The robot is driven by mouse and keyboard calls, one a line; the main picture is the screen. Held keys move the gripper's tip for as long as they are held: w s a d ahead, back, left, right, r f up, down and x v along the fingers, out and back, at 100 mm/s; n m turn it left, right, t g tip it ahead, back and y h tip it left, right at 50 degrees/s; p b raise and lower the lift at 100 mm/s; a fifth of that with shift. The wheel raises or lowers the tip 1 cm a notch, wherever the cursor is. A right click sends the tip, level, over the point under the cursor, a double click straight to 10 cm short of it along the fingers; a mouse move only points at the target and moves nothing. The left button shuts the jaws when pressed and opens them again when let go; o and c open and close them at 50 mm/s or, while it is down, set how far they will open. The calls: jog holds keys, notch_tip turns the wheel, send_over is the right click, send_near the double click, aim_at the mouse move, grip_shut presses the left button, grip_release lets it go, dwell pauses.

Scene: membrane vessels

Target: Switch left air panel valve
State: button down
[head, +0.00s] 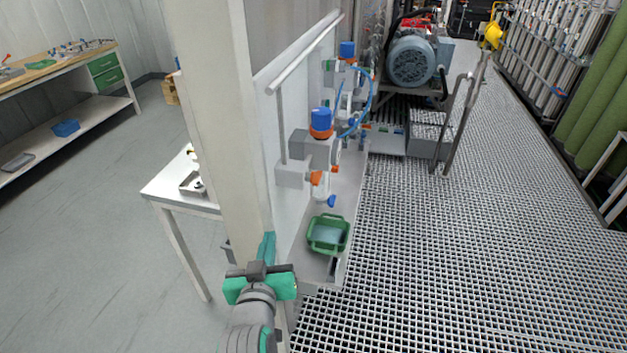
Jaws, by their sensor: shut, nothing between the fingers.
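The white air panel (275,125) stands at the middle, seen at a steep angle. On its nearer part is a grey unit with a blue knob (321,118) and an orange ring, and a small gauge beside it. Below it are a small orange valve handle (316,178) and a small blue handle (331,201). A second similar unit with a blue knob (347,49) sits farther back. I cannot tell which is the left valve. My gripper (268,240), teal and grey, is shut and empty, below and left of the nearer valve, apart from it. Its tips point up beside the post.
A pale post (215,110) stands close left of the panel. A green basket (328,234) rests on the shelf (312,268) under the valves. A white table (170,193) is left behind the post. Open grating floor (480,240) lies right; a motor (411,60) stands behind.

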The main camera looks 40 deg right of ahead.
jog(key=s+d+r+m+g+h, duration=0.2)
jog(key=d+r+m, duration=0.35)
jog(key=r, duration=0.75)
send_over(316, 178)
jog(key=s+a, duration=0.2)
jog(key=f, duration=0.1)
jog(key=shift+n+g+h, duration=0.35)
jog(key=shift+g+h, duration=0.05)
jog(key=f, duration=0.4)
jog(key=shift+s+a, duration=0.2)
jog(key=shift+a, duration=0.15)
jog(key=shift+f, duration=0.2)
